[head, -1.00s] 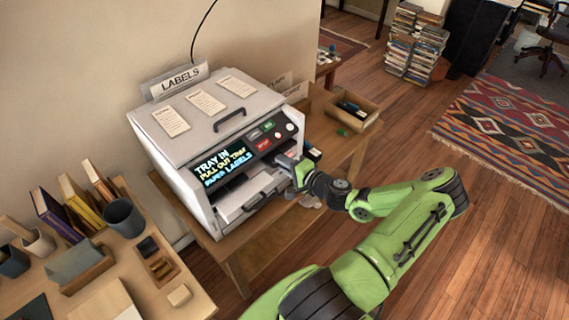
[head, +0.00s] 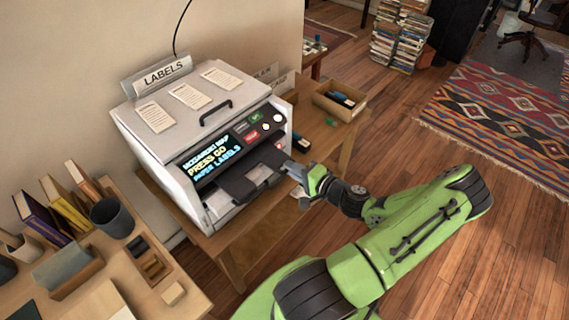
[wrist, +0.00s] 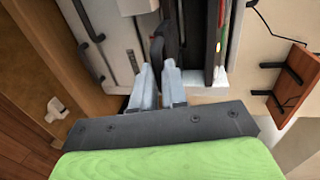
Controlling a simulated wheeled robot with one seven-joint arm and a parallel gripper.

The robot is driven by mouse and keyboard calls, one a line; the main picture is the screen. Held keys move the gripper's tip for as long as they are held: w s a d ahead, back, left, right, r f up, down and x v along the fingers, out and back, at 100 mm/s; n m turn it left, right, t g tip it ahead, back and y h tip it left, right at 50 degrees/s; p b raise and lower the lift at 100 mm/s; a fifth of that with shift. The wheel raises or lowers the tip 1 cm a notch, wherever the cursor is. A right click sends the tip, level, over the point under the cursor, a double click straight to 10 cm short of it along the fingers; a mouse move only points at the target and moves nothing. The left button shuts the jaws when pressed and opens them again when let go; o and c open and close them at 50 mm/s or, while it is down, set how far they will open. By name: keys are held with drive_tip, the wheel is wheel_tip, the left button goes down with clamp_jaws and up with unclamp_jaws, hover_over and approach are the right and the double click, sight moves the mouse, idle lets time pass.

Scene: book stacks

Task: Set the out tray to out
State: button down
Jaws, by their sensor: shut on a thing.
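The white label printer (head: 165,150) stands on a wooden table. The dark out tray (head: 238,186) sticks out of the printer's front, below the screen. My gripper (head: 296,171) is at the tray's right front side. In the wrist view my gripper (wrist: 158,68) has its two fingers close together on a dark handle (wrist: 157,50), which I take to be the tray's. The exact contact is partly hidden by the fingers.
A wooden desk (head: 195,301) with books, a dark cup (head: 112,217) and small boxes stands at the lower left. The wooden floor (head: 400,140) to the right is clear.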

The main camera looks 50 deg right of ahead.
drive_tip(key=shift+s+f, duration=0.1)
drive_tip(key=c, duration=1.2)
unclamp_jaws()
drive_tip(key=shift+s, duration=0.15)
drive_tip(key=p+v, duration=0.1)
drive_tip(key=v, duration=1.4)
drive_tip(key=shift+s+a, duration=0.1)
drive_tip(key=shift+s, duration=0.25)
